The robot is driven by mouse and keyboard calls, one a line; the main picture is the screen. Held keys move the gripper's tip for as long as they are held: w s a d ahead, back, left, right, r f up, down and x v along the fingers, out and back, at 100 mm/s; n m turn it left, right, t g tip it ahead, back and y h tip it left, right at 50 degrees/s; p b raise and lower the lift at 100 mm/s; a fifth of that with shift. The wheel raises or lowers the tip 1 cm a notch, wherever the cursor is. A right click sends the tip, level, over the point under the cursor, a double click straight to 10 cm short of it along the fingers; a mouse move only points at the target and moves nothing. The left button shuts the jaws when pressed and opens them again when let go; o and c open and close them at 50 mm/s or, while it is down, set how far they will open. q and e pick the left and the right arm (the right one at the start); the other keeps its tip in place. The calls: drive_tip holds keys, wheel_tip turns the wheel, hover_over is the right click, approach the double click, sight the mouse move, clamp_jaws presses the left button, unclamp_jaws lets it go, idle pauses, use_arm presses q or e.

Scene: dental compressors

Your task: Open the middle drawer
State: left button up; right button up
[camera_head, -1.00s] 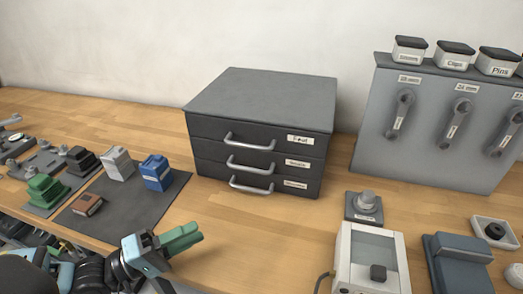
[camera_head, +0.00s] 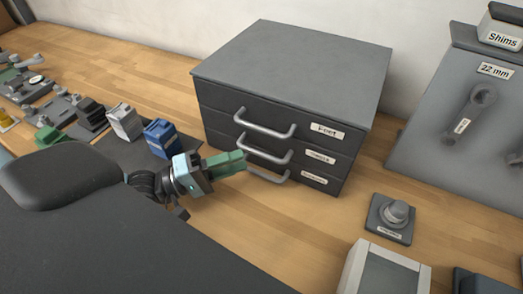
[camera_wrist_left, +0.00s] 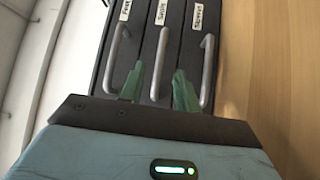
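A dark grey cabinet (camera_head: 290,60) with three stacked drawers stands on the wooden bench. All its drawers look closed. The middle drawer (camera_head: 312,158) has a silver bar handle (camera_head: 268,155) and a label too blurred to read. My left gripper (camera_head: 243,160) is at the cabinet front, by the middle handle. In the left wrist view its green fingers (camera_wrist_left: 158,88) are apart, one on each side of the middle handle (camera_wrist_left: 159,62); contact cannot be told. The top drawer, labelled "Feet", and bottom drawer have similar handles. My right gripper is not in view.
Blue (camera_head: 162,138) and white (camera_head: 125,122) blocks stand on a dark mat left of the cabinet. A grey knob on a base (camera_head: 393,215) sits to the right, near a grey panel (camera_head: 440,150) with a hanging wrench. Bench between them is clear.

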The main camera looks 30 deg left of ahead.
sight(261, 152)
use_arm(q)
drive_tip(key=x, duration=0.4)
drive_tip(key=shift+w+d+r, duration=0.15)
drive_tip(key=shift+w+d, duration=0.05)
drive_tip(key=shift+w, duration=0.05)
drive_tip(key=shift+x, duration=0.85)
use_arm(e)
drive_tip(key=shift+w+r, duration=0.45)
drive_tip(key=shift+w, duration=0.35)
use_arm(q)
drive_tip(key=c, duration=0.6)
clamp_jaws()
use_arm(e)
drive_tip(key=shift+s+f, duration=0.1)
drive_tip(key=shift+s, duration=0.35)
